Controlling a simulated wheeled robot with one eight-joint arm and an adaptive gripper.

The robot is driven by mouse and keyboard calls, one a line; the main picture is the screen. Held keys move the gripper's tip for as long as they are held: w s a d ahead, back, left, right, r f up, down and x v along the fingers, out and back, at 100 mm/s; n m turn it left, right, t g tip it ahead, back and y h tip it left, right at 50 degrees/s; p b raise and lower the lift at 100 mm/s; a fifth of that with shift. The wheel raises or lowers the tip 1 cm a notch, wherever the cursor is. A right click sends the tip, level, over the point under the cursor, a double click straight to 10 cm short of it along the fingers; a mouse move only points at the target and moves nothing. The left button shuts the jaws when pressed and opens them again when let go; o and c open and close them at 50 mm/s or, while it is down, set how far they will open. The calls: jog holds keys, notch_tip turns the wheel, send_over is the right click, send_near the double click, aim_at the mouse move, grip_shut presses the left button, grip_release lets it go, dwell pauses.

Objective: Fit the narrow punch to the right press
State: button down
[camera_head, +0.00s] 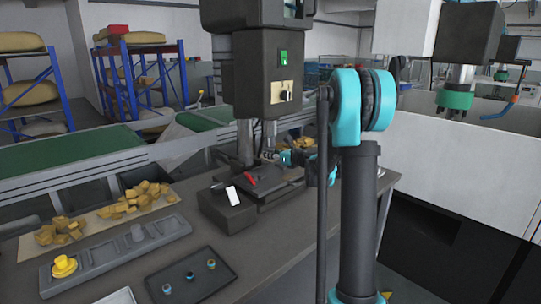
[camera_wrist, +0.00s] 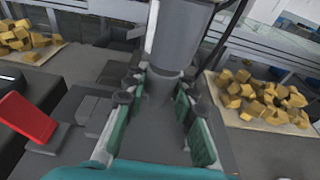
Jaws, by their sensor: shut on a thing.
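A dark press (camera_head: 262,75) with a green button stands mid-table in the head view. My gripper (camera_head: 277,157) is at its ram, above the press bed (camera_head: 262,181). In the wrist view the ram (camera_wrist: 178,35) is a wide grey cylinder coming down from the top. My gripper (camera_wrist: 157,98) has green pads on either side of a slim grey part, probably the narrow punch (camera_wrist: 160,85), directly below the ram. I cannot tell whether punch and ram touch.
A red piece (camera_wrist: 28,118) is by the press bed. Yellow blocks lie in piles left (camera_head: 133,198) and right (camera_wrist: 262,98) of the press. A dark tray (camera_head: 222,282) with small parts is at the front. A machine with a green end (camera_head: 454,100) stands at the right.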

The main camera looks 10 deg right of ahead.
jog(key=shift+r, duration=0.4)
dwell(0.8)
jog(key=c, duration=0.6)
grip_release()
jog(key=v, duration=0.9)
dwell(0.7)
